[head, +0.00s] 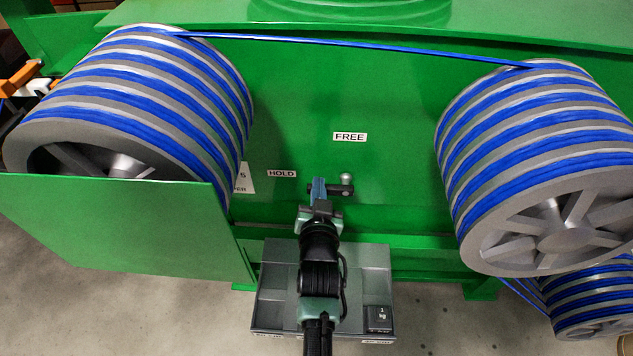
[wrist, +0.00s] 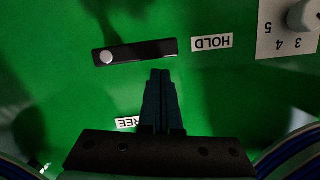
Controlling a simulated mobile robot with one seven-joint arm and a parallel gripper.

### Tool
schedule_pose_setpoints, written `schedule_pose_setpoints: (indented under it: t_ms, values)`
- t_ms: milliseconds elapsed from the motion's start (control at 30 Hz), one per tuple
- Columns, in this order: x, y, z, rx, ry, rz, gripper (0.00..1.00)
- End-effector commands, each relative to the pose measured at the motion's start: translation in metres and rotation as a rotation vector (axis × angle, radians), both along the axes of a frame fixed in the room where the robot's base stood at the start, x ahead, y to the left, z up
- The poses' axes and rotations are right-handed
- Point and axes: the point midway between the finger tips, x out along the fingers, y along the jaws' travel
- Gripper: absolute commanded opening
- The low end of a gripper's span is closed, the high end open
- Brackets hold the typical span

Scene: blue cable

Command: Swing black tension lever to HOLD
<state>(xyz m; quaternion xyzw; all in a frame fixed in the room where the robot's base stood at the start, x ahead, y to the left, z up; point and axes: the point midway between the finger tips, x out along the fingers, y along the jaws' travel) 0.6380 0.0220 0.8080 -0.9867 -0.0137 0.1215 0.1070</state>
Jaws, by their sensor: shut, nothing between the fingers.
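The black tension lever (head: 341,189) is on the green machine face, a short bar lying nearly level with a silver knob at its right end. In the upside-down wrist view, the lever (wrist: 145,51) has its knob at the left and its plain end towards the HOLD label (wrist: 211,43). The HOLD label (head: 281,173) is left of the lever in the head view; the FREE label (head: 349,136) is above it. My gripper (head: 318,182) is shut and empty, hiding the lever's left part. In the wrist view, my fingertips (wrist: 161,73) appear just off the bar, on its FREE-label side; contact is unclear.
Large drums wound with blue cable stand at left (head: 150,95) and right (head: 545,165), with a cable strand (head: 350,47) stretched between them above. A green panel (head: 120,225) juts out at lower left. A numbered dial (wrist: 300,16) is beyond HOLD in the wrist view.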

Motion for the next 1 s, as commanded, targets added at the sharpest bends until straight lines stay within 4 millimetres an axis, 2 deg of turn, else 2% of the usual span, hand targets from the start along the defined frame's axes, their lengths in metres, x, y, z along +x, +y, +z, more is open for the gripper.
schedule_pose_setpoints:
  t_ms: [400, 1000]
  values:
    - [0.0001, -0.0021, -0.0087, 0.003, 0.000, -0.002, 0.00]
    - [0.0007, -0.0020, -0.0057, 0.004, -0.001, -0.001, 0.00]
